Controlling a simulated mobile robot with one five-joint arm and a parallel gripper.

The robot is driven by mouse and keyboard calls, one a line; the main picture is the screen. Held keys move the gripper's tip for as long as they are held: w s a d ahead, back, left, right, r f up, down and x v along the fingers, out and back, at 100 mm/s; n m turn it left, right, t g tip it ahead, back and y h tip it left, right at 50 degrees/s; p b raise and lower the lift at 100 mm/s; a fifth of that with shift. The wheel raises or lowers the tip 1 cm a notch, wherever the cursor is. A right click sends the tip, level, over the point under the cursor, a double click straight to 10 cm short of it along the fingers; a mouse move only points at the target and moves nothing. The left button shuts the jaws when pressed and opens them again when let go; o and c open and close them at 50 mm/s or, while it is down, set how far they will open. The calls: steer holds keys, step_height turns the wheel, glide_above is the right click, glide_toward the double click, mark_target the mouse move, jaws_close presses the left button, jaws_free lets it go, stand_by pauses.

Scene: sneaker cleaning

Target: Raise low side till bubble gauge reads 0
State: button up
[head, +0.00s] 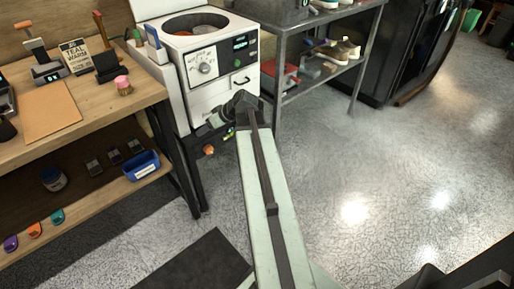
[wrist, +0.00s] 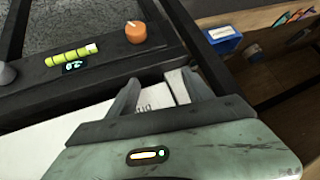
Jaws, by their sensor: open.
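The bubble gauge (wrist: 70,55), a yellow-green vial, lies on a black frame bar in the wrist view. A small display (wrist: 74,66) beside it seems to read about -2.0, though its digits are small. An orange knob (wrist: 146,32) stands on the same bar to the right, and it also shows low under the machine in the head view (head: 208,150). The white machine (head: 210,65) stands on this black frame. My gripper (wrist: 160,87) is open, its fingers apart and empty, just short of the bar and apart from the knob.
A wooden bench (head: 135,90) with tools stands left, with a blue bin (head: 141,165) on its lower shelf. A steel table (head: 300,17) with shoes stands right of the machine. A dark mat (head: 205,265) lies on the floor. The floor to the right is clear.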

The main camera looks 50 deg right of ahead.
steer(key=s+d+f+t+h+b, duration=0.25)
steer(key=d+f+b, duration=0.2)
steer(key=d, duration=0.45)
steer(key=s+d+f+m+t+h+b, duration=0.1)
steer(key=s+d+f+b, duration=0.2)
steer(key=d+b, duration=0.4)
steer(key=s+d+f+t+h+b, duration=0.1)
steer(key=s+d+f+t+b, duration=0.2)
steer(key=d, duration=0.7)
steer(key=w+f+g+b, duration=0.1)
steer(key=w+f+b, duration=0.2)
steer(key=w, duration=0.4)
steer(key=shift+w+d+f, duration=0.2)
steer(key=shift+d+f, duration=0.05)
steer(key=shift+d, duration=0.1)
steer(key=shift+a+m, duration=0.1)
steer(key=shift+m, duration=0.2)
jaws_close()
